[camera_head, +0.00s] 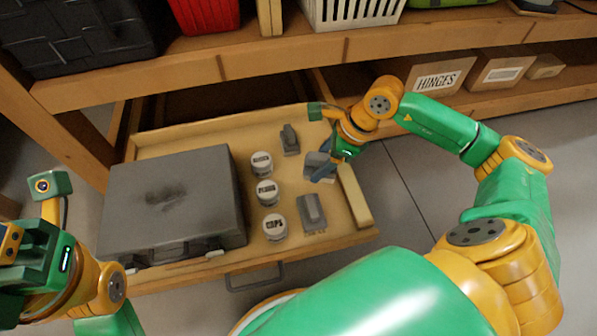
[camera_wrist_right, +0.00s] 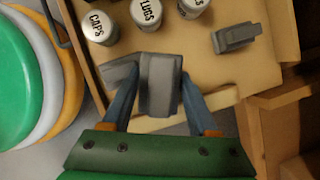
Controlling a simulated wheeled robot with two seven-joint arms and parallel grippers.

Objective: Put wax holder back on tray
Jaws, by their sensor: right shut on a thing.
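My right gripper (camera_head: 326,168) is shut on a grey block-like holder (camera_head: 313,161), which I take to be the wax holder. The right wrist view shows the holder (camera_wrist_right: 159,85) between the two blue fingers. It is over the right part of the pulled-out wooden tray (camera_head: 345,232), near the raised right edge; I cannot tell whether it touches the surface. Two similar grey holders stand on the tray, one at the back (camera_head: 289,140) and one at the front (camera_head: 311,212). My left gripper (camera_head: 30,250) is at the far left, away from the tray, its fingers unclear.
A large grey case (camera_head: 170,205) fills the tray's left side. White-lidded jars, CAPS (camera_head: 275,227), LUGS (camera_head: 267,192) and another (camera_head: 261,163), stand in a row in the middle. A shelf (camera_head: 280,65) overhangs the back. A HINGES box (camera_head: 440,78) sits at the right.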

